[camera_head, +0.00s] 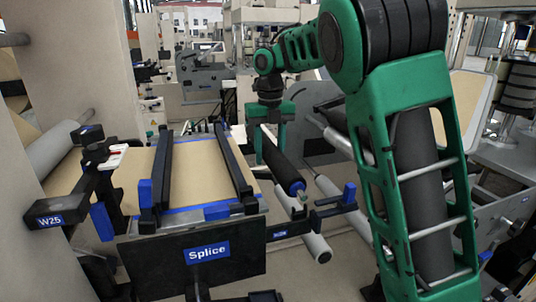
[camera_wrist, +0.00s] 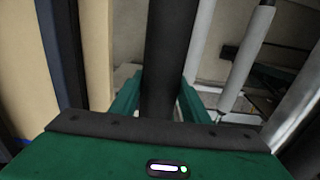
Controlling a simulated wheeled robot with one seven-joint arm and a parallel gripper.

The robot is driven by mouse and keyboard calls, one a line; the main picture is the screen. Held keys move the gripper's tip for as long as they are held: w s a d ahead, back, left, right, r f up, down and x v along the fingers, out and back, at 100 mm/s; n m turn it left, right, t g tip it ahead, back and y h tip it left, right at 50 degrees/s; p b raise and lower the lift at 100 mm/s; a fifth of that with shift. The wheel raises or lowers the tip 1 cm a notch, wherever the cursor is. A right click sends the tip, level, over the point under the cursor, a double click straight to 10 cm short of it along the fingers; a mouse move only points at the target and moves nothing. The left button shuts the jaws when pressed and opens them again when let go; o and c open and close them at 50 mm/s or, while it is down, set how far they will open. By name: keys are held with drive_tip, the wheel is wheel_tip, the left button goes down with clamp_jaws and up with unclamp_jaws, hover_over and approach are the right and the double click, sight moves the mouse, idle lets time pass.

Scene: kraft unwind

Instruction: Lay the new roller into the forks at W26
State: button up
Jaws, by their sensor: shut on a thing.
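My green gripper (camera_head: 270,112) is shut around a long dark roller (camera_head: 280,165) with a blue collar at its near end. In the wrist view the roller (camera_wrist: 168,50) runs between the two green fingers (camera_wrist: 160,98). The roller slants from my gripper toward the viewer. Its near end hangs close to the black fork bracket with blue tips (camera_head: 335,205), by the small W26 label (camera_head: 280,234). The near end looks above or behind the bracket; I cannot tell if it touches. The far fork is hidden.
The Splice table (camera_head: 193,254), with two black bars and brown kraft paper (camera_head: 195,172), stands left of the roller. The W25 bracket (camera_head: 50,220) is at far left. A grey roller (camera_head: 315,245) lies below the W26 bracket. Pale rollers (camera_wrist: 245,60) run to the right.

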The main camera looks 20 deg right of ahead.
sight(270, 143)
drive_tip(key=shift+f, duration=0.25)
drive_tip(key=shift+f, duration=1.45)
drive_tip(key=shift+f, duration=0.3)
drive_tip(key=o, duration=1.6)
wheel_tip(270, 143, up, 8)
drive_tip(key=shift+w+d, duration=0.15)
drive_tip(key=shift+r, duration=1.4)
